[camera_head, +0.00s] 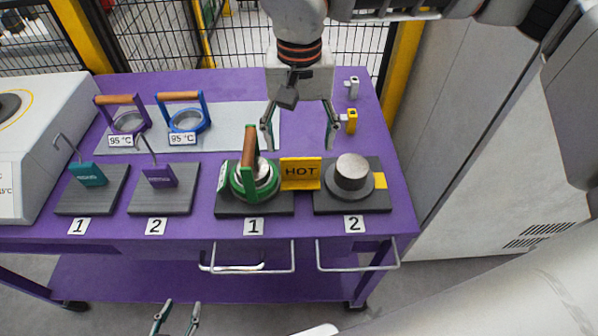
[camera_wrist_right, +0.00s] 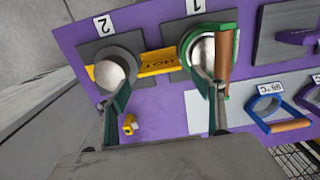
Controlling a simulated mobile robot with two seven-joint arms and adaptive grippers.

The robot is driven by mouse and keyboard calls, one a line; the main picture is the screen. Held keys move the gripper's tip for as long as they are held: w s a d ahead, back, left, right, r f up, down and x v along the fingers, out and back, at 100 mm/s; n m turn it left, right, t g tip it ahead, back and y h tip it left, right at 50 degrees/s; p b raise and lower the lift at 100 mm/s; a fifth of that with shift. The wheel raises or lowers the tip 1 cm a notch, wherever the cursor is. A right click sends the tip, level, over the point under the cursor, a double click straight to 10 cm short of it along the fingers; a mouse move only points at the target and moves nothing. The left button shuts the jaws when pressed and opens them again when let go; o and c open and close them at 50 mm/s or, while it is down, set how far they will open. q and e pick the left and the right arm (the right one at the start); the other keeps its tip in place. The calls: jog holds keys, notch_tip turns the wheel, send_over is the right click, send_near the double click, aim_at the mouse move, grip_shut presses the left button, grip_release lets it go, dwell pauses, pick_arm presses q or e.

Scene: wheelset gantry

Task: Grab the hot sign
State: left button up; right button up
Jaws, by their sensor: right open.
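The yellow HOT sign (camera_head: 300,173) stands between two dark pads near the front of the purple table. It also shows as a yellow strip with upside-down lettering in the right wrist view (camera_wrist_right: 158,70). My right gripper (camera_head: 299,140) is open and empty, above and behind the sign in the head view. In the wrist view its fingers (camera_wrist_right: 163,88) are spread on either side of the sign, apart from it. My left gripper (camera_head: 177,314) is open and empty at the bottom edge of the head view, in front of the table.
A green ring holder with a wooden handle (camera_head: 242,185) stands left of the sign. A metal cylinder (camera_head: 352,172) stands right of it. Two hooked tools (camera_head: 90,174) (camera_head: 160,175) and two handled rings (camera_head: 128,122) (camera_head: 188,121) are further left. Small yellow (camera_head: 350,122) and white blocks are behind.

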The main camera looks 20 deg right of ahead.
aim_at(301, 159)
notch_tip(301, 159, down, 6)
jog(key=shift+d+f, duration=0.15)
jog(key=shift+f, duration=0.05)
jog(key=c, duration=0.9)
